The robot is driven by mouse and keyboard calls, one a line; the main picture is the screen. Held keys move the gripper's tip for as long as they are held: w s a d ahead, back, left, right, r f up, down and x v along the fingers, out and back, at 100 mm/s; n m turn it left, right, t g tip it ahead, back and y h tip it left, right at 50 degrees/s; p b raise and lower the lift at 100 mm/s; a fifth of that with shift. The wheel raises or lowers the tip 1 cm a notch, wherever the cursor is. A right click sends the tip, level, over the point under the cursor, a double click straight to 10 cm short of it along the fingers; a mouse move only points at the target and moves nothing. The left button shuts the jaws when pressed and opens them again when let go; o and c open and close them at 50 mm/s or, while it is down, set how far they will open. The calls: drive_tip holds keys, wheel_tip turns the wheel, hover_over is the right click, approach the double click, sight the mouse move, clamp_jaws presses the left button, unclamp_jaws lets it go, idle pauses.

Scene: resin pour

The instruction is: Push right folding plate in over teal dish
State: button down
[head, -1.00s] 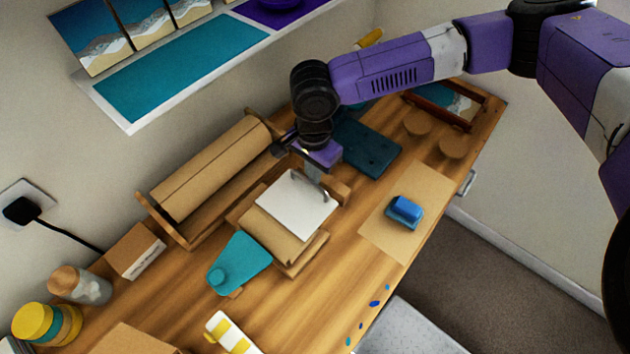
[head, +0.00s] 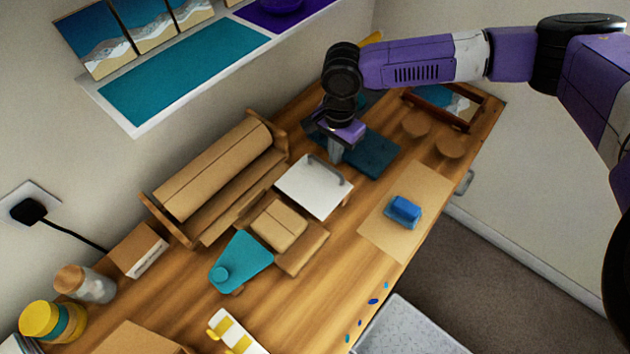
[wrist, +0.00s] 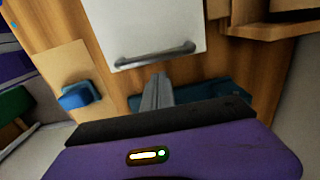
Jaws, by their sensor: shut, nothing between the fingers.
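A white plate with a grey bar handle (head: 308,190) lies at the middle of the bench. In the wrist view the white plate (wrist: 145,22) fills the top centre, its handle near its lower edge. A flat teal piece with a round knob (head: 245,258) lies to the left, beyond a tan padded block, and the white plate does not cover it. I cannot tell whether this is the teal dish. My gripper (head: 333,158) is shut and empty, just beyond the handle side of the plate. Its fingers (wrist: 157,85) show close to the handle; contact is unclear.
The tan padded block (head: 278,226) sits in a wooden frame. A wooden rack with a tan roll (head: 215,172) stands behind. A dark teal mat (head: 378,152) lies beside my gripper. A blue block (head: 404,210) sits on a tan sheet (head: 388,238). Bare wood shows at front.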

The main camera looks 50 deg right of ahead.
wheel_tip(320, 180, up, 10)
drive_tip(key=p, duration=0.7)
idle(1.1)
